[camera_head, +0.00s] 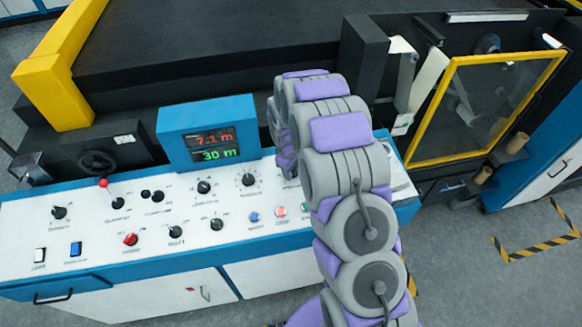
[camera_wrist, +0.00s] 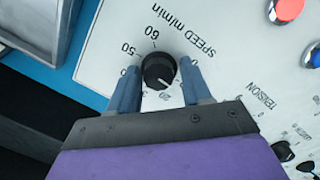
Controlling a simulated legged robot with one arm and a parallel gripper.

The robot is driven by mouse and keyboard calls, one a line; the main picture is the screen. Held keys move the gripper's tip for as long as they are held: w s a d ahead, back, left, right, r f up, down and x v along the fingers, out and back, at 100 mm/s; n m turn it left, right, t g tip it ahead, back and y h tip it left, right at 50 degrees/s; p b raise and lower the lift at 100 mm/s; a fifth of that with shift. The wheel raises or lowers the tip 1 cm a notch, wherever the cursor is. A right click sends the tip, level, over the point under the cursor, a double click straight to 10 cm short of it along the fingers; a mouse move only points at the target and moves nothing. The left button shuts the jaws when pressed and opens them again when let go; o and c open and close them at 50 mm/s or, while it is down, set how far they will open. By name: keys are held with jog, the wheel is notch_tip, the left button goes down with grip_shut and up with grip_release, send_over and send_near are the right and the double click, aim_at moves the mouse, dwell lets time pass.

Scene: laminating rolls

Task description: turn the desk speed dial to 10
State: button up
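The black round speed dial (camera_wrist: 158,70) sits on the white panel (camera_wrist: 240,50), under the words "SPEED m/min". Its white pointer mark faces the lower right in the wrist view, close to a partly hidden number that looks like 20.
A tension dial (camera_wrist: 283,150) is to the lower right in the wrist view. A red button (camera_wrist: 289,10) and a blue button are at its upper right. In the head view, a display box (camera_head: 207,133) reading 7.1 m and 30 m stands behind the desk (camera_head: 110,215), left of my arm.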

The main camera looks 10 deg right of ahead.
jog(key=shift+o, duration=0.9)
jog(key=shift+w, duration=0.1)
jog(key=shift+r, duration=0.1)
jog(key=shift+a+r, duration=0.1)
jog(key=shift+r, duration=0.4)
notch_tip(320, 180, up, 16)
jog(key=s+a, duration=0.1)
jog(key=shift+s+a+p, duration=0.2)
jog(key=shift+a+p, duration=0.05)
jog(key=shift+p, duration=0.1)
